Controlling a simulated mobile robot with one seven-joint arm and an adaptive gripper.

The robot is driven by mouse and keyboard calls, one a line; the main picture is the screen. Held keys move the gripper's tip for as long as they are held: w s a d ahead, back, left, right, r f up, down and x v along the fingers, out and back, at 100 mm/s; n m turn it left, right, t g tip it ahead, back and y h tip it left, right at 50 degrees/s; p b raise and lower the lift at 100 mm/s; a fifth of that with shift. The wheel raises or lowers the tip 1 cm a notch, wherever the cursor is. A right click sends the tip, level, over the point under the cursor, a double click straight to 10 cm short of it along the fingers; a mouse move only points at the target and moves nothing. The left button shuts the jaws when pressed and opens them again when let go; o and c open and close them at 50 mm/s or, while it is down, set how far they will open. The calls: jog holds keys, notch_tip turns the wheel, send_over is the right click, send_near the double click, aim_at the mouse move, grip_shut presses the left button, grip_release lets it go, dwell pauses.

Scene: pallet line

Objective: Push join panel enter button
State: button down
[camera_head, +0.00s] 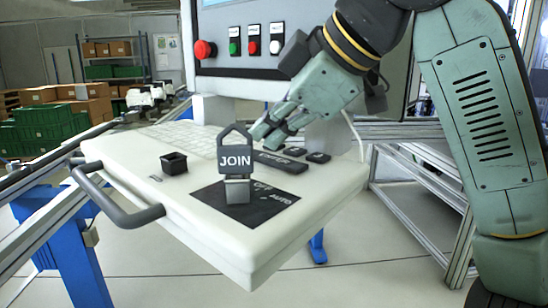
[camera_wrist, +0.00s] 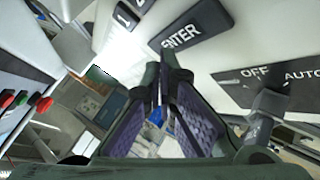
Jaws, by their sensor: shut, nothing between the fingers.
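The dark ENTER button (camera_head: 281,162) lies on the white panel (camera_head: 205,215), with smaller dark keys beside it. In the wrist view the ENTER button (camera_wrist: 196,30) shows just above my fingertips, its label tilted. My gripper (camera_head: 262,138) is shut and empty, with its fingertips over the panel behind the JOIN tag and close to the ENTER button. In the wrist view my gripper (camera_wrist: 165,65) points toward the button's left end. I cannot tell whether they touch. The JOIN tag (camera_head: 236,160) stands upright on the switch and hides part of the panel.
A black plate (camera_head: 215,199) marked OFF and AUTO surrounds the switch. A small black box (camera_head: 173,163) and a grey handle (camera_head: 117,208) are on the left of the panel. A control box (camera_head: 238,52) with coloured buttons stands behind. Crates (camera_head: 50,125) stand far left.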

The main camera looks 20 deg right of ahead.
aim_at(271, 161)
jog(key=shift+f, duration=0.15)
dwell(0.4)
jog(key=shift+f, duration=0.3)
jog(key=shift+f+b, duration=0.4)
jog(key=shift+f, duration=0.1)
dwell(0.6)
dwell(0.4)
jog(key=shift+r+p, duration=0.95)
jog(key=shift+r, duration=0.1)
notch_tip(271, 161, up, 2)
jog(key=shift+r+p, duration=0.15)
jog(key=shift+p, duration=1.05)
jog(key=shift+r+p, duration=0.65)
jog(key=shift+r, duration=0.6)
